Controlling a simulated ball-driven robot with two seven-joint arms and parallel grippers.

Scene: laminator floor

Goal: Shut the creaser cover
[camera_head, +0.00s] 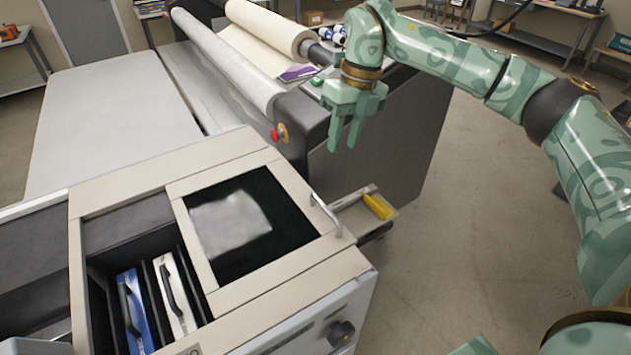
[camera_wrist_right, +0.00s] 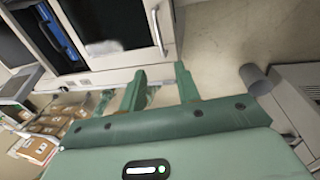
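The creaser is the beige machine (camera_head: 130,188) at the lower left. Its cover (camera_head: 225,178), a flat beige frame with a dark glossy window and a pale bar handle (camera_head: 325,213), lies to the right of an open bay. In the bay stand a blue cassette (camera_head: 130,305) and a white cassette (camera_head: 175,295). The handle (camera_wrist_right: 157,30) also shows in the right wrist view. My right gripper (camera_head: 346,138) is open and empty, above and beyond the handle, apart from it. In the wrist view its two fingers (camera_wrist_right: 161,88) have only floor between them. My left gripper is not in view.
A laminator with rolls (camera_head: 225,60) and a red knob (camera_head: 281,133) stands behind the creaser. A small tray with a yellow item (camera_head: 378,206) juts out at the creaser's right. Floor on the right is clear. The wrist view shows cartons (camera_wrist_right: 45,130) and a grey cylinder (camera_wrist_right: 255,79).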

